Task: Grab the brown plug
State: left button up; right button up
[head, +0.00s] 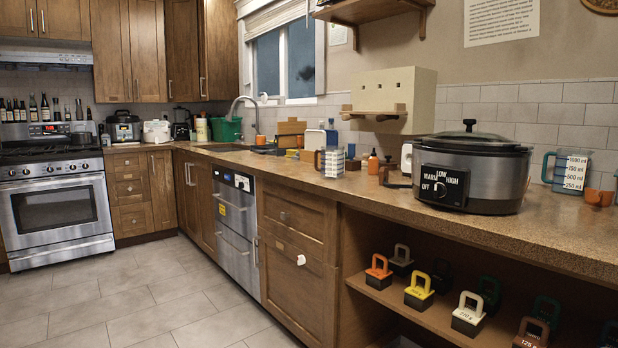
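No object in the head view is clearly a plug. The closest match by colour is a brown-handled block (530,333) with printed marks on its front. It stands on the open shelf (361,288) under the counter, at the bottom edge of the picture. A small brown item (396,178) also sits on the counter left of the slow cooker; I cannot tell what it is. Neither of my grippers is in view.
Similar handled blocks share the shelf: an orange one (378,271), a yellow one (419,291), a cream one (468,314) and several dark ones. A slow cooker (471,170) and a measuring jug (568,171) stand on the counter. The tiled floor (150,300) is clear.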

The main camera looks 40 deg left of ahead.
aim_at(384, 172)
jog(key=u, duration=0.8)
jog(key=z, duration=0.45)
jog(key=i+j+z, duration=0.1)
jog(key=j+z, duration=0.95)
jog(key=j, duration=0.45)
jog(key=k+j+z, duration=0.15)
jog(key=j, duration=0.45)
